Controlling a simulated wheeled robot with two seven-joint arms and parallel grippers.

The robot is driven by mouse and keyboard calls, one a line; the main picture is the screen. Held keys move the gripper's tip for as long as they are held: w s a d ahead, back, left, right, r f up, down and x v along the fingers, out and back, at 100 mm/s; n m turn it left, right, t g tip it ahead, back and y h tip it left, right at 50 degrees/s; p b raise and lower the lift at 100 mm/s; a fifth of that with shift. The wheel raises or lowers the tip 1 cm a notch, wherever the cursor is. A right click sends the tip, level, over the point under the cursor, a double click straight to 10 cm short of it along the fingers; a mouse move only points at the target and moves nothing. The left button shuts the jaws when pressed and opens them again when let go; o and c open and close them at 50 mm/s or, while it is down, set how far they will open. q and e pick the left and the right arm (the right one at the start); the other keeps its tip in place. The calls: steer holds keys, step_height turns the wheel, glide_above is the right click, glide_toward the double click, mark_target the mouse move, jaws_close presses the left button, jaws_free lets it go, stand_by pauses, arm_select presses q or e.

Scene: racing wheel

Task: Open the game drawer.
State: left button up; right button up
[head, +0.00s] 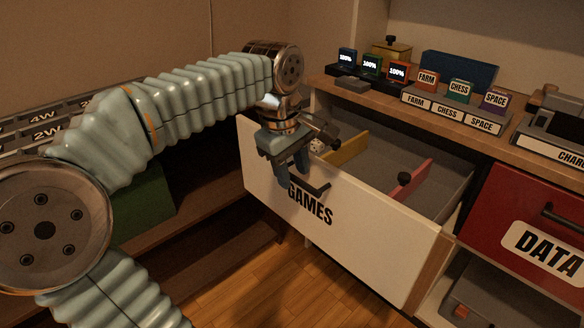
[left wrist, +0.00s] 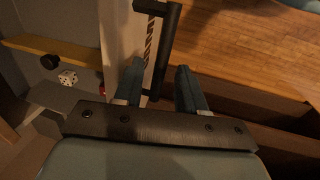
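The game drawer (head: 345,225) has a white front marked GAMES and stands pulled well out of the cabinet, its inside showing. Its dark bar handle (head: 312,188) is on the front, partly hidden by my left gripper (head: 291,176). In the left wrist view, the handle (left wrist: 168,45) stands off the white front (left wrist: 118,35). The fingers of the left gripper (left wrist: 160,86) are apart, one on each side of the handle's near end, with a visible gap to the right finger. Whether the left finger touches the handle I cannot tell. My right gripper is not in view.
The drawer holds a yellow divider (head: 346,149), a red divider (head: 408,179) and a white die (left wrist: 68,78). A red DATA drawer (head: 520,225) is shut at right. Labelled game boxes (head: 460,91) stand on the counter above. Wooden floor (head: 290,290) is clear below.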

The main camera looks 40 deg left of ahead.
arm_select(q)
step_height(320, 180, up, 14)
steer(key=s+p, duration=0.2)
steer(key=p, duration=0.1)
steer(key=shift+s+f, duration=0.25)
steer(key=shift+s, duration=0.1)
steer(key=shift+s+a, duration=0.1)
stand_by(0.3)
